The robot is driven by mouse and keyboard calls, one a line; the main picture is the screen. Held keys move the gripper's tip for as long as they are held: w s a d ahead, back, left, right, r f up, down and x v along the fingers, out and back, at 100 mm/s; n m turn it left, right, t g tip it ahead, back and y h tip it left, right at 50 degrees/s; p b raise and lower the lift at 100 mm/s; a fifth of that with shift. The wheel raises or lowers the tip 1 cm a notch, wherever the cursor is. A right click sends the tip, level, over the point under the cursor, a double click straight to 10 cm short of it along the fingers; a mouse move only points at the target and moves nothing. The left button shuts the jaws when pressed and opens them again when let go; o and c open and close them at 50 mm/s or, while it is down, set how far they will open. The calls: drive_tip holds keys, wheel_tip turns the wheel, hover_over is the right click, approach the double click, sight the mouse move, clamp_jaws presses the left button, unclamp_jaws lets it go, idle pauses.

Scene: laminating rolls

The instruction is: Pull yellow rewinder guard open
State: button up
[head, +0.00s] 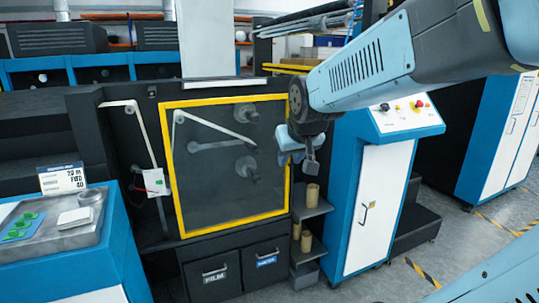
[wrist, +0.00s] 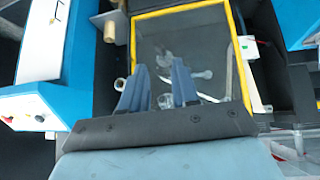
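The yellow rewinder guard (head: 285,190) is a yellow frame around a see-through dark panel, upright on the dark machine front. It looks flush with the machine. Rollers show behind its panel. In the wrist view the guard (wrist: 238,50) appears turned over, beyond my fingers. My gripper (head: 300,150) is at the guard's right edge in the head view. In the wrist view my gripper (wrist: 158,76) has its two blue fingers apart with nothing clearly between them. I cannot tell whether a finger touches the frame. No guard handle shows clearly.
A blue and white control cabinet (head: 375,200) stands close to the right of my gripper. Cardboard cores (head: 312,194) stand on small shelves below it. Two drawers (head: 215,278) are under the guard. A blue bench (head: 60,265) is at left. Open floor lies at lower right.

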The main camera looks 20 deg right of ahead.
drive_tip(key=w+d+f+t+h, duration=0.1)
drive_tip(key=w+d, duration=0.2)
drive_tip(key=w, duration=0.5)
drive_tip(key=w+d+f+t, duration=0.2)
drive_tip(key=w+d, duration=0.1)
drive_tip(key=w, duration=0.4)
drive_tip(key=m+t, duration=0.1)
drive_tip(key=t, duration=0.6)
hover_over(292, 165)
drive_tip(key=shift+h, duration=0.4)
drive_tip(key=f, duration=1.7)
drive_tip(key=shift+w+d+f, duration=0.15)
drive_tip(key=shift+w+f, duration=0.05)
drive_tip(key=shift+w, duration=0.1)
drive_tip(key=shift+c, duration=0.4)
clamp_jaws()
